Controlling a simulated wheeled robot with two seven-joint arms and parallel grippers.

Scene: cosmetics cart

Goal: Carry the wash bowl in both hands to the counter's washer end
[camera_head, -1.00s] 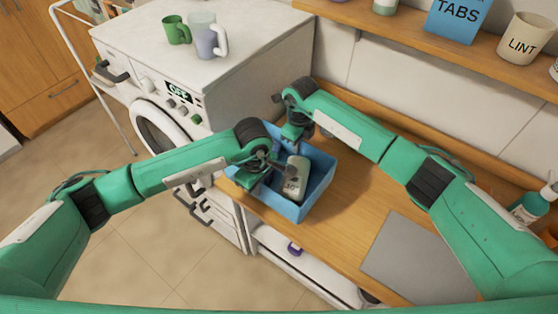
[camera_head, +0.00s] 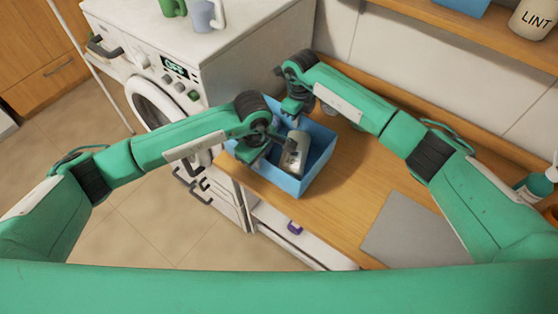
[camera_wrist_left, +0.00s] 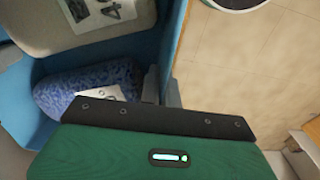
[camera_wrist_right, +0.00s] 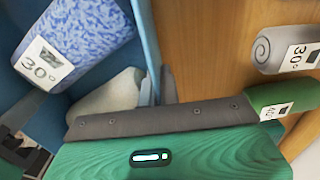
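The wash bowl (camera_head: 271,176) is a blue, square-sided tub at the counter's end beside the washer (camera_head: 215,88), close to the front edge. A grey piece with a label (camera_head: 295,153) lies in it; the wrist views also show a blue patterned roll (camera_wrist_right: 85,35) inside. My left gripper (camera_head: 254,152) is on the bowl's left wall, with the wall between its fingers (camera_wrist_left: 162,90). My right gripper (camera_head: 291,107) is on the far wall, with the wall between its fingers (camera_wrist_right: 157,88). Whether the bowl's underside touches the counter is hidden.
The wooden counter (camera_head: 350,185) has a grey mat (camera_head: 412,232) at right. A pale roll (camera_wrist_right: 285,48) and a green roll (camera_wrist_right: 285,97) lie outside the bowl. A green mug (camera_head: 173,7) and a pale mug (camera_head: 207,15) stand on the washer. A shelf (camera_head: 460,45) runs along the wall.

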